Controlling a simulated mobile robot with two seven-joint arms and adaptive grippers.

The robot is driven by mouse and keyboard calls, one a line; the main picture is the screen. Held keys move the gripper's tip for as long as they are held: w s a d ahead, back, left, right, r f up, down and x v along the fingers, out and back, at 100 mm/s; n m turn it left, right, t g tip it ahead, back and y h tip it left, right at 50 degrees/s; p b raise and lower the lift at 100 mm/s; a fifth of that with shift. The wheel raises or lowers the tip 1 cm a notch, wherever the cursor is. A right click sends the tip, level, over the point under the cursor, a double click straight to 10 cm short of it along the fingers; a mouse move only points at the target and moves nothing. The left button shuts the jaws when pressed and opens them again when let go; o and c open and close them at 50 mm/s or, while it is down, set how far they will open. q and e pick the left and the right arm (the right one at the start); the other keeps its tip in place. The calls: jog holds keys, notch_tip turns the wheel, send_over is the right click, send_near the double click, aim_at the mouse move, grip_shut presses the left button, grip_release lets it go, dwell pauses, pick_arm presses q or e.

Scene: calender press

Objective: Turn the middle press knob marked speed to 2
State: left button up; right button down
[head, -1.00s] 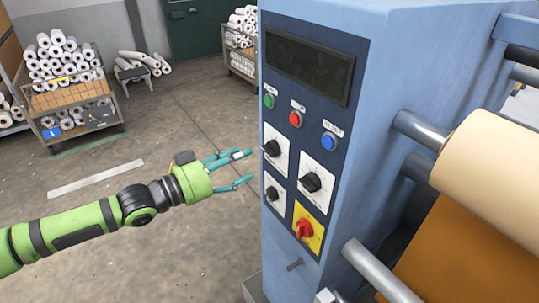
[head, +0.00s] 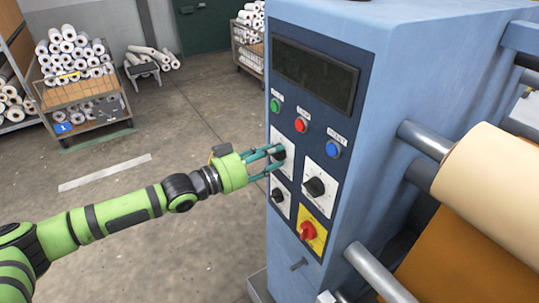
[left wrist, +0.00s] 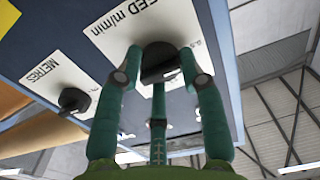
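The speed knob (head: 281,154) is black, on a white plate at the upper left of the press's dark blue panel, partly hidden by my left gripper (head: 275,158). In the left wrist view the knob (left wrist: 158,62) sits on an upside-down plate reading "...EED m/min" (left wrist: 112,30). My left gripper (left wrist: 160,72) has its teal fingers spread around the knob, with tips at its sides and one finger below. I cannot tell whether they touch it. The knob's setting cannot be read. My right gripper is not in view.
A second black knob (head: 314,187), marked METRES in the left wrist view (left wrist: 74,100), is beside it. Another knob (head: 278,195) is below, and a red switch on yellow (head: 308,231) lower right. Green (head: 275,105), red (head: 301,125) and blue (head: 333,149) buttons sit above. Rollers (head: 490,175) are at right.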

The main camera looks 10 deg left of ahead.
pick_arm(q)
jog(key=m+b, duration=0.1)
jog(key=m, duration=2.5)
jog(key=shift+m, duration=0.3)
dwell(0.5)
jog(key=o, duration=1.1)
jog(key=shift+o, duration=0.2)
jog(key=v, duration=1.2)
